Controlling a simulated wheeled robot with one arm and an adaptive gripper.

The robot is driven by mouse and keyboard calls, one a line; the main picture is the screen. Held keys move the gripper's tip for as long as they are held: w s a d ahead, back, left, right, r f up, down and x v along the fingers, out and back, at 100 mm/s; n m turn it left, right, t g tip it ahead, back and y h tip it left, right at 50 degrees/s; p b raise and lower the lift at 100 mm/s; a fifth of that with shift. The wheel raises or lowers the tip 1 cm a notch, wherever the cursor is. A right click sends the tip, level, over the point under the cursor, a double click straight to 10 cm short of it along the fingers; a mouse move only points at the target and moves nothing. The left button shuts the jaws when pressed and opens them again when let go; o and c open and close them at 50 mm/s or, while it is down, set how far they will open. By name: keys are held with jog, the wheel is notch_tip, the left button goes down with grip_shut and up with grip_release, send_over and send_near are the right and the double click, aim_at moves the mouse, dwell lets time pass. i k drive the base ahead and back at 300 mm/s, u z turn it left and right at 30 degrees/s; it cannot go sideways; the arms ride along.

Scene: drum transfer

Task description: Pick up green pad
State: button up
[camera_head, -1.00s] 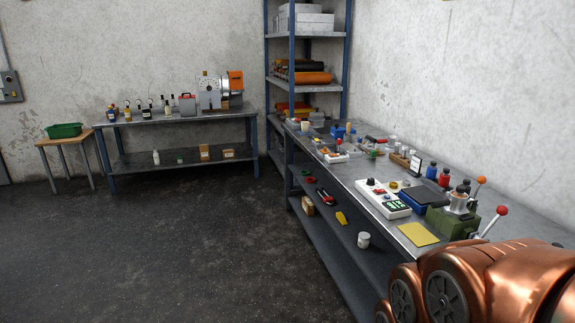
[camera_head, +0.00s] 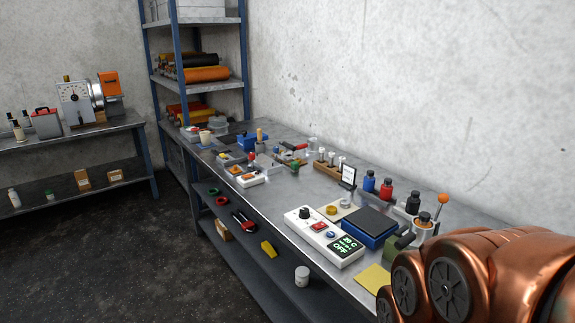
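I cannot make out a flat green pad for certain. A green block-shaped base (camera_head: 392,248) shows at the right of the workbench (camera_head: 290,195), partly hidden behind my copper-coloured arm. A small green piece (camera_head: 295,168) stands further back on the same bench, too small to tell its form. A flat yellow pad (camera_head: 372,278) lies at the bench's front edge, close to my arm. My gripper is not in view; only links of my arm show at the lower right.
A white control box (camera_head: 318,238) and a blue-sided block with a dark top (camera_head: 370,226) stand on the bench. Bottles (camera_head: 386,189) stand behind them. A lower shelf (camera_head: 285,285) holds a white jar (camera_head: 302,277). The floor (camera_head: 110,260) at left is clear.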

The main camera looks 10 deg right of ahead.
aim_at(295, 165)
jog(key=u, duration=0.95)
jog(key=i, duration=2.9)
jog(key=z, duration=1.1)
jog(key=i, duration=0.25)
